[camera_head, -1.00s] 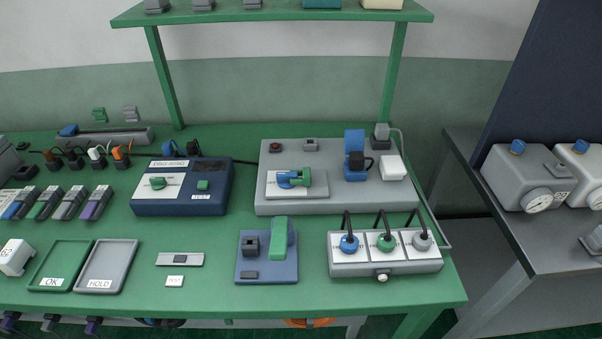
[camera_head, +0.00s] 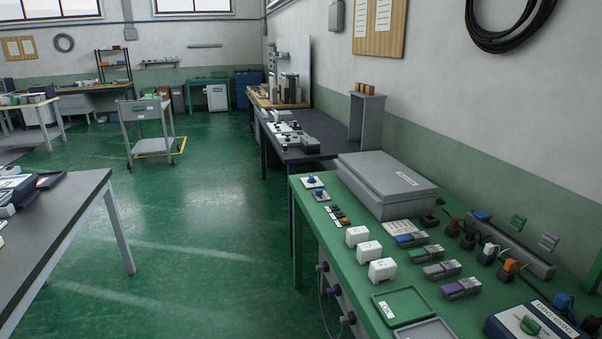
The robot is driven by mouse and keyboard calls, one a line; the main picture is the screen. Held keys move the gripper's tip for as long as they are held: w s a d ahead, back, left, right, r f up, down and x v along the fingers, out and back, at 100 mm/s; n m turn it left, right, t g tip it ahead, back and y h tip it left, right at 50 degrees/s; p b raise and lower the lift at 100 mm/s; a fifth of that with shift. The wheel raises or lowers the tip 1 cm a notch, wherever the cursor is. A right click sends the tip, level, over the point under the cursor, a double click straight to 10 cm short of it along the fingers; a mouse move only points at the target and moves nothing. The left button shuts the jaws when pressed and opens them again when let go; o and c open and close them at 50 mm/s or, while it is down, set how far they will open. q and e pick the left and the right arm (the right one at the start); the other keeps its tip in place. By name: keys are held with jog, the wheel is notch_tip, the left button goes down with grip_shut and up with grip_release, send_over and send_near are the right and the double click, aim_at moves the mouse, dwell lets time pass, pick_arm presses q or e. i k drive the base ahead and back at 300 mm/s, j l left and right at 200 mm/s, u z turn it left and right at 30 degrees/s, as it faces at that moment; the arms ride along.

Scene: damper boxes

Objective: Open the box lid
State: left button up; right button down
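A grey box (camera_head: 386,183) with a flat, closed lid (camera_head: 388,173) sits at the far end of the green workbench, against the wall. Neither of my grippers shows in the head view.
The green bench (camera_head: 352,273) also carries several white blocks (camera_head: 369,252), several grey modules (camera_head: 441,269), a green OK tray (camera_head: 402,306) and a dark blue tester (camera_head: 540,318). A dark table (camera_head: 297,150) stands beyond it. A grey table (camera_head: 62,215) is at left. Green floor (camera_head: 215,215) between is clear.

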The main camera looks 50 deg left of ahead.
aim_at(383, 178)
jog(key=u, duration=1.2)
jog(key=i+j, duration=0.3)
jog(key=i, duration=0.05)
